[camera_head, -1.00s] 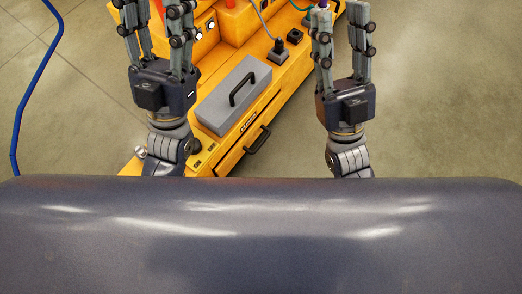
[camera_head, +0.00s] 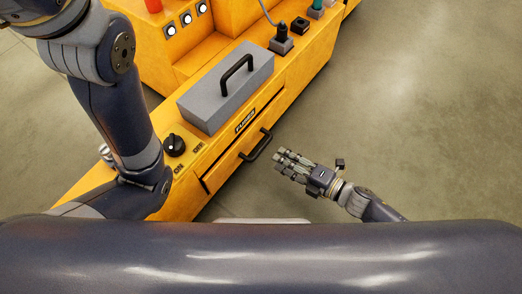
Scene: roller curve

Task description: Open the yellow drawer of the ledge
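The yellow ledge (camera_head: 92,193) runs diagonally from lower left to upper right. The yellow drawer (camera_head: 225,167) is in its right side face and looks shut, with a dark seam along its top edge. Its black bar handle (camera_head: 258,146) sticks out to the right. My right gripper (camera_head: 279,162) is just right of the handle, fingers pointing left towards it, with a small gap in the picture. It seems to hold nothing; how far its fingers are spread is unclear. My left arm crosses the left side, and its gripper is out of view.
A grey box (camera_head: 200,107) with a black handle sits on the ledge above the drawer. A black ON/OFF knob (camera_head: 175,145) is at its near end. Plugs and sockets (camera_head: 282,42) stand at the far end. The floor (camera_head: 430,110) to the right is clear.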

